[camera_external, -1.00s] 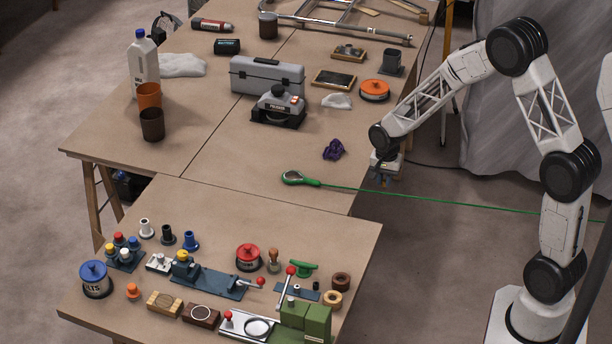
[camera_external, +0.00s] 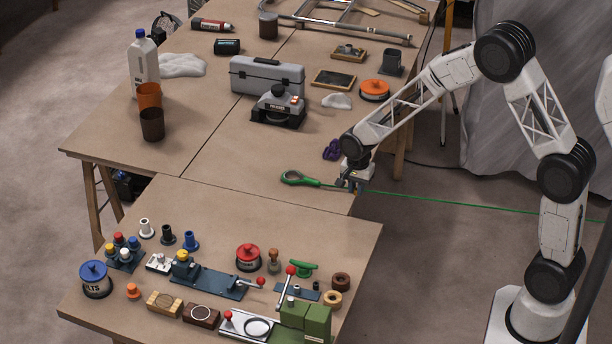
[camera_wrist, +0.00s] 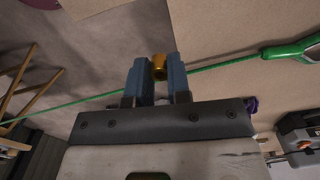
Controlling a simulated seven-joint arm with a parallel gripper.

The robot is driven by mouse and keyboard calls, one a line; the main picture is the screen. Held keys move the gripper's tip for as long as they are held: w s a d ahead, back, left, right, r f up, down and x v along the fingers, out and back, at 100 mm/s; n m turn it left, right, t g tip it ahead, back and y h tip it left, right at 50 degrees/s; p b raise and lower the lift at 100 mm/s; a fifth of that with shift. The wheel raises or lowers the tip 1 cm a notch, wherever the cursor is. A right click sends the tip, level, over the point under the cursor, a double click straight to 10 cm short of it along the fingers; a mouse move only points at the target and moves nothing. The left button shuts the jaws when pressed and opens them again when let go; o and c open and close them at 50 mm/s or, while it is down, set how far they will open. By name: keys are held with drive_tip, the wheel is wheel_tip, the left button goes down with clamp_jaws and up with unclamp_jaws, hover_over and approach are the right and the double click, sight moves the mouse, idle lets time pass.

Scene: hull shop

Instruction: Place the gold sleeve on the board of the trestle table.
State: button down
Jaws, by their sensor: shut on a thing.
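The gold sleeve (camera_wrist: 159,66) shows in the wrist view between the two blue-grey fingers of my gripper (camera_wrist: 157,76). My gripper is shut on it. In the external view my gripper (camera_external: 352,184) hangs at the right edge of the trestle table's board (camera_external: 225,148), near the green line. The sleeve cannot be made out in that view. The board is brown and flat, with wooden legs at its left end.
A green-handled tool (camera_external: 299,178) and its green line (camera_external: 440,201) lie by the gripper. A purple cloth-like thing (camera_external: 331,150) sits just behind. A grey toolbox (camera_external: 267,76) stands farther back. The front table (camera_external: 215,225) holds several fittings. Bare board lies left of the green tool.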

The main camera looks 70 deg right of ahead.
drive_tip(key=w+a+r+m, duration=0.1)
drive_tip(key=w+a, duration=0.4)
drive_tip(key=a, duration=0.4)
drive_tip(key=w+a+r+m, duration=0.1)
drive_tip(key=w+a, duration=0.3)
drive_tip(key=a, duration=0.5)
wheel_tip(320, 180, up, 2)
drive_tip(key=m, duration=0.1)
hover_over(272, 286)
drive_tip(key=shift+r, duration=0.1)
drive_tip(key=shift+f, duration=3.1)
drive_tip(key=shift+f, duration=1.9)
drive_tip(key=shift+f, duration=0.1)
drive_tip(key=c, duration=1.1)
unclamp_jaws()
